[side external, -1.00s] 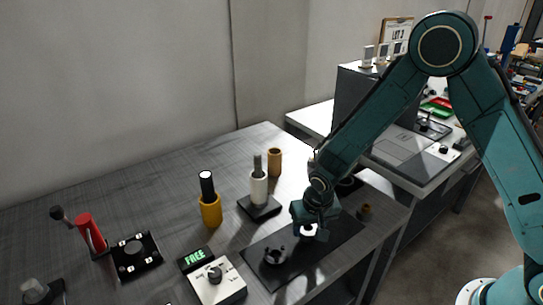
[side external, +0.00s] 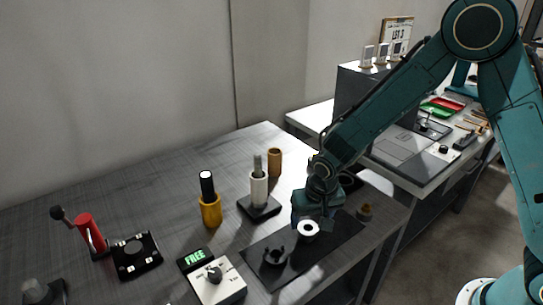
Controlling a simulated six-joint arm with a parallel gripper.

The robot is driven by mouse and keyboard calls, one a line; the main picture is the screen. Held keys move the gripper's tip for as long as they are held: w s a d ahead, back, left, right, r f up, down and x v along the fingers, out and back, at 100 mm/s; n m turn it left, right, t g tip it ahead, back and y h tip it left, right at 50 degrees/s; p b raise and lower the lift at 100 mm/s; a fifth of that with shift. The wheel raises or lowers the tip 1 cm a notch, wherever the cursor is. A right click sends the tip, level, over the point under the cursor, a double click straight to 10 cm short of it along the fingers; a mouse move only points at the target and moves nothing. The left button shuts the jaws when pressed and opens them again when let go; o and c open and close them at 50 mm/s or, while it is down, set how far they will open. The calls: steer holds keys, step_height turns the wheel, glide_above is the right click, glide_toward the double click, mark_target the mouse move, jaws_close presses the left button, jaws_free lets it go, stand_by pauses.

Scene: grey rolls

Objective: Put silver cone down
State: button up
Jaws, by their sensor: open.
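A pale silver-white round piece (side external: 309,231) with a dark hole in its top stands on the dark mat (side external: 337,240); it seems to be the silver cone, though its taper is hard to make out. My gripper (side external: 316,217) is open, just above and behind the piece. It appears clear of the piece, and its fingertips are hard to see. A dark notched ring holder (side external: 274,256) sits on the mat to the left of the piece.
A white control box (side external: 217,282) and a green FREE display (side external: 195,257) stand front left. A yellow cup with a black rod (side external: 210,207), a white cylinder on a dark base (side external: 259,190) and a tan cylinder (side external: 275,162) stand behind. A small brown piece (side external: 365,211) is at right.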

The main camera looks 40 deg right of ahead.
steer(key=v, duration=0.8)
steer(key=shift+r, duration=0.1)
stand_by(0.5)
steer(key=s+d+r+n+t, duration=0.1)
steer(key=s+d+r, duration=0.2)
steer(key=s+r, duration=0.25)
steer(key=s+d+r+n, duration=0.1)
steer(key=s+d+r, duration=0.25)
steer(key=r, duration=0.35)
steer(key=s+d+r+n+t, duration=0.1)
steer(key=s+r, duration=0.1)
steer(key=s, duration=0.4)
steer(key=s+d+r+n+t+y, duration=0.1)
steer(key=s+r, duration=0.1)
steer(key=s, duration=0.5)
steer(key=shift+d+r, duration=0.2)
steer(key=shift+d, duration=0.2)
